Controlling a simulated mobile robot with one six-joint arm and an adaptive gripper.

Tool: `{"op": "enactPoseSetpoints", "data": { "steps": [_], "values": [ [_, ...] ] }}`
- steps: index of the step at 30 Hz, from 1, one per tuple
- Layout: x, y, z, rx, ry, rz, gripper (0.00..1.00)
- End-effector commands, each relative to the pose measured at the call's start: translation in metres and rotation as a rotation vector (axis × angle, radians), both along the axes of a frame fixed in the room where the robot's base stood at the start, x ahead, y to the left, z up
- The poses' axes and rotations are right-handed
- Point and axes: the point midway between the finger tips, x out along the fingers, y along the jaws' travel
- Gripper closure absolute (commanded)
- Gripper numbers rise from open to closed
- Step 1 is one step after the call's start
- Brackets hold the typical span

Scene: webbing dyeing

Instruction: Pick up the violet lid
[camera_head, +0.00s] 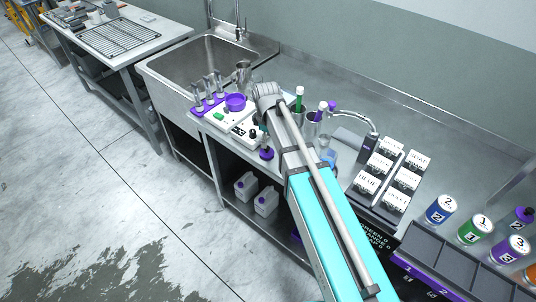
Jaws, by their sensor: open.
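A round violet lid-like piece (236,102) lies on the white bench device near the sink's front right corner. A second violet round piece (267,154) with a dark part above it shows at the bench's front edge, beside my arm; I cannot tell which one is the lid. My arm reaches up from the bottom, and its grey wrist end is just right of the first violet piece. My gripper's fingers cannot be made out; the wrist seems to hide them. No violet piece is seen lifted.
Left of the wrist are a steel sink (205,65) and several violet-based metal posts (208,93). The back of the bench is clear.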

Motion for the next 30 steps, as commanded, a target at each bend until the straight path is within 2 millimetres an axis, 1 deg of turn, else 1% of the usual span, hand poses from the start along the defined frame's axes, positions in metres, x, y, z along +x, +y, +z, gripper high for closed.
{"op": "enactPoseSetpoints", "data": {
  "steps": [8,13,30],
  "values": [
    [0.000,0.000,0.000,0.000,0.000,0.000,0.27],
    [0.000,0.000,-0.005,0.000,0.000,0.000,0.27],
    [-0.002,0.000,-0.046,0.000,0.000,0.000,0.27]
  ]
}}
